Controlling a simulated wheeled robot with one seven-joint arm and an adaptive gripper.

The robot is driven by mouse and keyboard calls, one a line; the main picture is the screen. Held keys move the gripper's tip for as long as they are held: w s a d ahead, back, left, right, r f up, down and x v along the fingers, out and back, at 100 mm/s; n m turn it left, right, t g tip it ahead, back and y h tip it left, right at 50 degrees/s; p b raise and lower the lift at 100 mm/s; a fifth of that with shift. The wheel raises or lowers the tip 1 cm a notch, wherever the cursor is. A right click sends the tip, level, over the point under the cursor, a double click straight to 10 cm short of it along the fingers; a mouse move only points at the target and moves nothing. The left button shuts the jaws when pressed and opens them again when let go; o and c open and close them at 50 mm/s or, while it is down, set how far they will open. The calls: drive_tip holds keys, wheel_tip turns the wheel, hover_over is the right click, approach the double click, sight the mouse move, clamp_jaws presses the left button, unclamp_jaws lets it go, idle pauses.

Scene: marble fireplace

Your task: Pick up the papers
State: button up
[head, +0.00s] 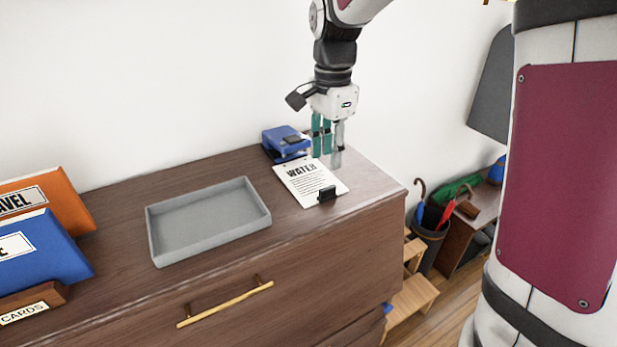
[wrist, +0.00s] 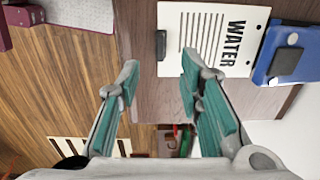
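The papers (head: 308,184) are white sheets headed "WATER", lying flat on the brown dresser top near its right end. A black clip (head: 327,193) grips their front edge. In the wrist view the papers (wrist: 212,40) lie at the top, with the clip (wrist: 161,46) on their left edge. My gripper (head: 328,152) is above the dresser, over the right side of the papers, with its fingers pointing down. In the wrist view my gripper (wrist: 158,75) has its two teal-padded fingers spread wide with nothing between them.
A blue hole punch (head: 286,143) stands just behind the papers and also shows in the wrist view (wrist: 288,58). An empty grey tray (head: 208,220) sits left of them. Orange (head: 45,205) and blue (head: 45,255) folders stand at far left. The dresser's right edge is close.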

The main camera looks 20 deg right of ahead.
sight(328, 188)
wheel_tip(328, 188, down, 9)
drive_tip(key=shift+w+d+f+p, duration=0.1)
drive_tip(key=shift+d+f+p, duration=0.1)
drive_tip(key=shift+p, duration=0.7)
clamp_jaws()
